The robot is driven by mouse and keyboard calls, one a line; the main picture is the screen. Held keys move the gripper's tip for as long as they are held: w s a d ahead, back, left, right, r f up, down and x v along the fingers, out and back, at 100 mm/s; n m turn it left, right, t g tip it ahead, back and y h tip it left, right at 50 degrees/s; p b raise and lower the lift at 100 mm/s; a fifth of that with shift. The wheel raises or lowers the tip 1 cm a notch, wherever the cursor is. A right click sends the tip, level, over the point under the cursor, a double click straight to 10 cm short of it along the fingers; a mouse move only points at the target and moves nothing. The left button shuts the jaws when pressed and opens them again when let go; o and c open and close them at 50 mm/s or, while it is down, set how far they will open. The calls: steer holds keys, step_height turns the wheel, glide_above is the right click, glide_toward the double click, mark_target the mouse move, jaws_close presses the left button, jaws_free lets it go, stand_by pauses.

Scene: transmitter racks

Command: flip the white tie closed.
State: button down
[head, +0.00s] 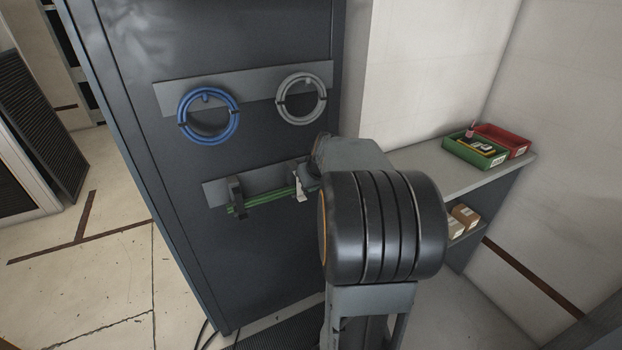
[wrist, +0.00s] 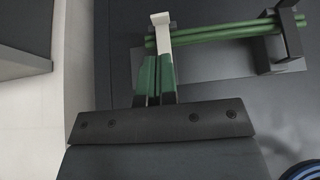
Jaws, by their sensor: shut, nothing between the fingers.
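The white tie (head: 300,188) is a short pale strip at the right end of the green cables (head: 262,203), which lie across dark brackets on the rack. In the wrist view the white tie (wrist: 160,33) crosses the green cables (wrist: 220,32), with a small bent end at the top; its lower part runs down behind my fingers. My gripper (wrist: 156,78) is shut and empty, its green-faced fingertips close together just below the cables, right by the tie. I cannot tell whether they touch it. In the head view my own arm hides most of the gripper.
A blue coil (head: 209,116) and a grey coil (head: 301,98) hang on the rack above the cables. At right, a shelf (head: 478,176) holds a green bin (head: 473,152) and a red bin (head: 503,139). Small boxes (head: 465,216) sit below it.

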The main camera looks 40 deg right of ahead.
steer(key=shift+r+p, duration=0.45)
steer(key=shift+r, duration=0.3)
steer(key=shift+s, duration=0.1)
steer(key=s+a+b, duration=0.2)
steer(key=s+b, duration=0.1)
steer(key=s, duration=1)
steer(key=shift+s+a, duration=0.3)
steer(key=shift+a, duration=0.05)
steer(key=shift+m, duration=0.3)
